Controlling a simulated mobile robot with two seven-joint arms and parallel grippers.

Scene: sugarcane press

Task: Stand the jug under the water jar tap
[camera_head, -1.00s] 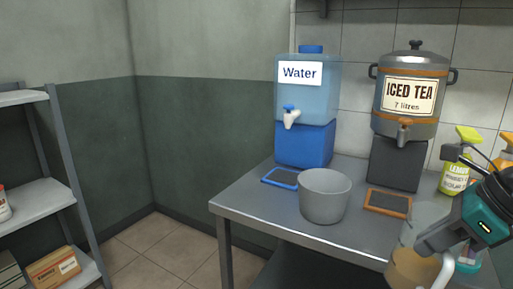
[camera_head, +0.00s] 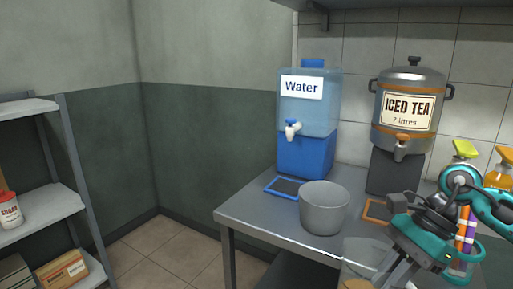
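A blue-framed drip tray (camera_head: 286,188) lies empty on the table below the tap. The see-through jug (camera_head: 362,252), with brownish lower part, is at the bottom edge, partly cut off. My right gripper (camera_head: 391,272) reaches down-left to the jug's handle side and appears shut on it; the fingertips are partly hidden. My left gripper is not in view.
A grey bucket (camera_head: 324,210) stands on the metal table (camera_head: 256,212) between jug and water tray. The iced tea urn (camera_head: 408,112) stands right, with an orange-framed tray (camera_head: 376,210) before it. Bottles (camera_head: 500,170) stand behind my arm. A shelf (camera_head: 40,215) is at left.

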